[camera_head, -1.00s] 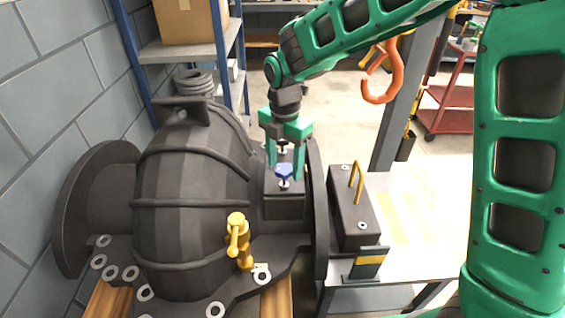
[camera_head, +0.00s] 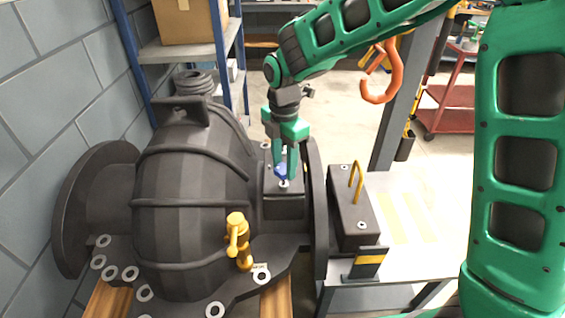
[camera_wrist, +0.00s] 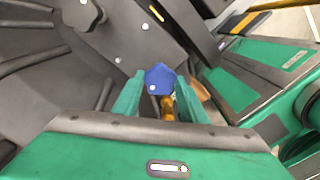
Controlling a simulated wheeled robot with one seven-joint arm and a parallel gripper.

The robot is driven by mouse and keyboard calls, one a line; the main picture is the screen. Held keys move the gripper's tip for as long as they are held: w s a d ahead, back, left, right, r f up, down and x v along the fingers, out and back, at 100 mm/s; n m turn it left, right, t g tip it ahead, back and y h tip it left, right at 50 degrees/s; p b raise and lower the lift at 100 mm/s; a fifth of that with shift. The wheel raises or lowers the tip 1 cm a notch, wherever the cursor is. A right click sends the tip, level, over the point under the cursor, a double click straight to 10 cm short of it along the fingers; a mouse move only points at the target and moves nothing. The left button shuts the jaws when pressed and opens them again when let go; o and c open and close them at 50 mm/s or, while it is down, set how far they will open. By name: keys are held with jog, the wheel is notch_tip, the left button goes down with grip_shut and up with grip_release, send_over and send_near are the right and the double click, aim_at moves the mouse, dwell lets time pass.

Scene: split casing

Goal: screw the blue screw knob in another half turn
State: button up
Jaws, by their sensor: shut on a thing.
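The blue screw knob (camera_head: 281,172) sits on a small dark block (camera_head: 284,205) at the right side of the large dark casing (camera_head: 190,200). My green gripper (camera_head: 285,168) points down over the block, with its fingers around the knob and shut on it. In the wrist view the knob (camera_wrist: 160,78) lies between the two green fingertips (camera_wrist: 158,95). The fingers hide part of the knob in the head view, and its screw shaft is mostly hidden.
A yellow valve (camera_head: 238,240) stands on the casing's front flange. A dark box with a yellow handle (camera_head: 356,185) stands just right on a pale bench (camera_head: 425,215). An orange hook (camera_head: 378,90) hangs behind. A blue-framed shelf (camera_head: 185,50) stands at the back left.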

jog(key=m, duration=0.4)
jog(key=shift+w+a+r+m, duration=0.1)
jog(key=shift+m, duration=0.2)
jog(key=m, duration=0.4)
jog(key=shift+m, duration=0.3)
jog(key=m, duration=0.4)
jog(key=shift+w+m, duration=0.1)
jog(key=shift+m, duration=0.2)
jog(key=m, duration=0.3)
jog(key=shift+m, duration=0.3)
jog(key=m, duration=0.4)
jog(key=shift+m, duration=0.3)
jog(key=m, duration=0.3)
jog(key=shift+m, duration=0.3)
jog(key=m, duration=0.4)
jog(key=shift+m, duration=2)
